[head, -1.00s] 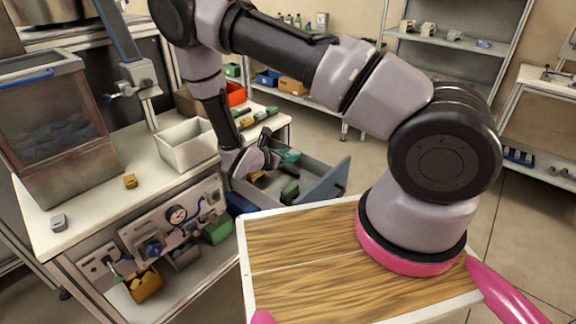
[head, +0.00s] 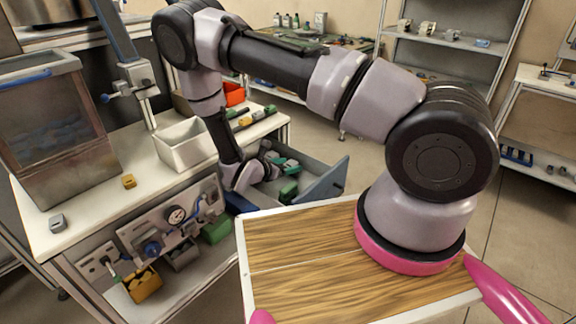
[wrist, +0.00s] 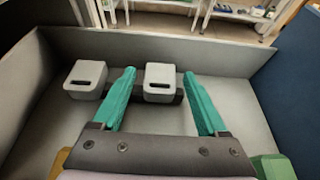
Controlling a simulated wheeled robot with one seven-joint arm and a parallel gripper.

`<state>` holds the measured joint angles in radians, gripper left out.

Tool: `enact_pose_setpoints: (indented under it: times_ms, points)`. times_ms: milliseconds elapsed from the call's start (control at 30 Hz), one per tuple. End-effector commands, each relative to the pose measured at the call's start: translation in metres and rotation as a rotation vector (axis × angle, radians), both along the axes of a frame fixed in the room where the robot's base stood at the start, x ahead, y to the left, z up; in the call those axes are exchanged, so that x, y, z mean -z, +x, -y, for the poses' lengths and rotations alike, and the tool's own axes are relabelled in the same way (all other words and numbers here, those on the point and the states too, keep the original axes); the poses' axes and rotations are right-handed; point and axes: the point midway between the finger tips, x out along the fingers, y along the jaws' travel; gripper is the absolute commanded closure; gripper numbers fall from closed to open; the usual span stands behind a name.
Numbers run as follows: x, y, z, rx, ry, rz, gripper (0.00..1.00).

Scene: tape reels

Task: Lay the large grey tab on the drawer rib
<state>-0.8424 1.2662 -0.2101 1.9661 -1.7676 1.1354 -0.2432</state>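Two grey tabs with dark slots show in the wrist view: one (wrist: 160,82) between my gripper's fingers and one (wrist: 85,79) to the left, outside them. I cannot tell which is the large one. Both sit at a dark low bar (wrist: 123,91), which looks like the drawer rib. My gripper (wrist: 160,76) has teal fingers and is open, with gaps on both sides of the middle tab. In the head view my gripper (head: 284,163) is down inside the open grey drawer (head: 312,152); the tabs there are hidden by my arm.
The drawer's walls stand close around my gripper. A green block (wrist: 272,167) lies at the lower right in the wrist view, a yellow one (wrist: 58,163) at the lower left. On the bench are a white bin (head: 186,150), a small grey piece (head: 57,223) and a yellow piece (head: 128,181).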

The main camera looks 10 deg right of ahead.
Motion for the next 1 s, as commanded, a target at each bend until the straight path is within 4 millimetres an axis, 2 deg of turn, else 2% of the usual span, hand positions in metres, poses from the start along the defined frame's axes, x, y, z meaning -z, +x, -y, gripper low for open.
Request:
enact_pose_setpoints:
  times_ms: [167,233,700,1000]
  points:
    - [-0.003,0.000,0.000,0.000,0.001,0.001,0.24]
    - [-0.005,-0.003,-0.006,-0.002,0.000,0.001,0.24]
    - [-0.040,-0.053,-0.075,-0.003,0.001,0.000,0.24]
    - [-0.049,-0.065,-0.090,0.000,-0.001,-0.001,0.24]
